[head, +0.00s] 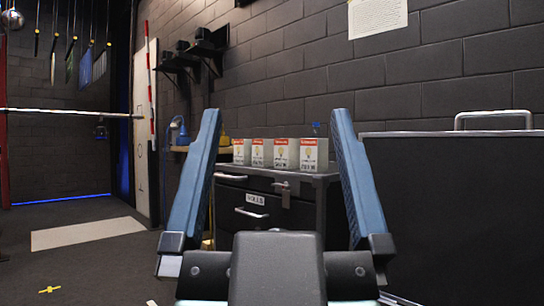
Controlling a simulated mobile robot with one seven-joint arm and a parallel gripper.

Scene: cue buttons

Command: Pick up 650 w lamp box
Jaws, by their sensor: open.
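Several white lamp boxes with red-orange top bands and a yellow bulb picture stand in a row on a dark drawer cabinet (284,209). The rightmost box (310,155) looks largest. To its left are a second box (281,153), a third box (257,153) and the leftmost box (240,152). The print is too small to tell which is the 650 w one. My gripper (277,112) is open and empty, its two blue fingers spread wide on either side of the row in the picture. It appears nearer than the boxes, touching none. Its body hides part of the cabinet front.
A large black case (450,210) with a metal handle (493,117) stands at the right. A brick wall rises behind, with a black shelf (195,52). The floor at left is mostly clear, with a pale mat (85,234).

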